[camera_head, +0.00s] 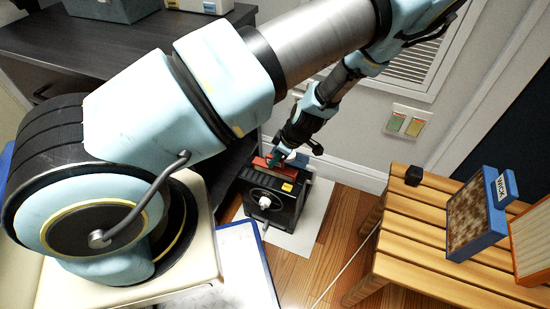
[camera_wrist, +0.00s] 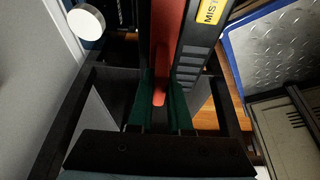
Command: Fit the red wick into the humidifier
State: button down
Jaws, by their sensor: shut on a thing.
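The humidifier (camera_head: 270,203) is a black box with a white knob on its front and a yellow label. It stands on a white mat (camera_head: 309,222) on the floor. In the wrist view its ribbed side (camera_wrist: 194,62) and yellow MIST label show. My gripper (camera_head: 277,157) is at the top of the humidifier, shut on the red wick (camera_head: 261,162). In the wrist view the wick (camera_wrist: 167,40) runs lengthwise from between the green fingertips (camera_wrist: 160,105), alongside the black housing. I cannot tell how deep the wick sits in the humidifier.
A slatted wooden bench (camera_head: 425,215) stands at the right. It bears a small black block (camera_head: 413,175), a blue-framed brown WICK panel (camera_head: 475,220) and an orange panel (camera_head: 533,240). A dark desk (camera_head: 60,45) is at left. A blue-edged tray (camera_head: 242,262) lies in front.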

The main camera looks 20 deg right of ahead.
jog(key=shift+f+b, duration=0.6)
jog(key=shift+f, duration=0.75)
jog(key=c, duration=0.8)
grip_release()
jog(key=shift+f, duration=0.1)
jog(key=shift+o, duration=0.2)
jog(key=p+v, duration=0.2)
jog(key=v, duration=0.8)
jog(key=shift+r+p, duration=0.35)
jog(key=shift+r, duration=0.05)
jog(key=shift+s, duration=0.1)
